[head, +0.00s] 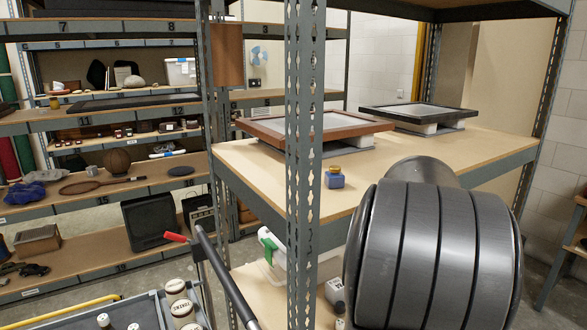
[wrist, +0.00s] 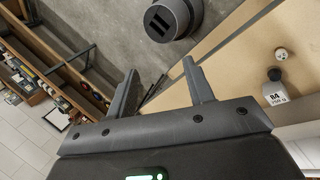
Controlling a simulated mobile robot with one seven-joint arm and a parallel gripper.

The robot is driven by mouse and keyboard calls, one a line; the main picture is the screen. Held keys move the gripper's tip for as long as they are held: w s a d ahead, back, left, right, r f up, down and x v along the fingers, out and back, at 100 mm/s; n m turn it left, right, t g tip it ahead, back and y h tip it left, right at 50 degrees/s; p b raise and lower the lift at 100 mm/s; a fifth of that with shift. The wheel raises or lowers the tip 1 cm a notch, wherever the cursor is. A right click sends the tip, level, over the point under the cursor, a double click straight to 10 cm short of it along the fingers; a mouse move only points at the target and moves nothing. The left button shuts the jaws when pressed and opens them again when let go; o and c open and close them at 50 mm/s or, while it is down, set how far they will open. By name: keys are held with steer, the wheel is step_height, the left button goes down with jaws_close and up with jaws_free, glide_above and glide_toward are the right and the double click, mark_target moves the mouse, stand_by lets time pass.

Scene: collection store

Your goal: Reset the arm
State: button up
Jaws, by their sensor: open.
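My gripper (wrist: 160,82) shows in the wrist view with its two dark fingers spread apart. It is open, and nothing is between the fingers. Grey floor and a shelf edge lie beyond the fingertips. In the head view my arm (head: 432,255) is a large dark grey, banded cylinder at the lower right, close to the camera. It covers part of the rack's front edge and lower shelf. My gripper is out of sight in the head view.
A grey upright (head: 304,170) stands close ahead. The rack's shelf (head: 440,160) bears framed pieces and a small blue jar (head: 334,177). A labelled white bottle (wrist: 274,90) stands on a board right of my gripper. A cart (head: 150,305) with jars is at lower left.

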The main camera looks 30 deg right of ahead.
steer(key=w+a+r+t, duration=0.1)
steer(key=w+a+r, duration=0.1)
steer(key=a, duration=0.4)
steer(key=w+a+r+t, duration=0.1)
steer(key=a+r, duration=0.1)
steer(key=a, duration=0.4)
steer(key=a+f+n+t+y, duration=0.2)
steer(key=a+n+t, duration=0.1)
steer(key=a, duration=1.2)
steer(key=a+f+n+t+y, duration=0.1)
steer(key=a+n+t, duration=0.3)
steer(key=a, duration=1.1)
steer(key=shift+a+f+n+y, duration=0.35)
steer(key=shift+f+n+y, duration=0.05)
steer(key=shift+f+n, duration=0.1)
steer(key=shift+w, duration=0.1)
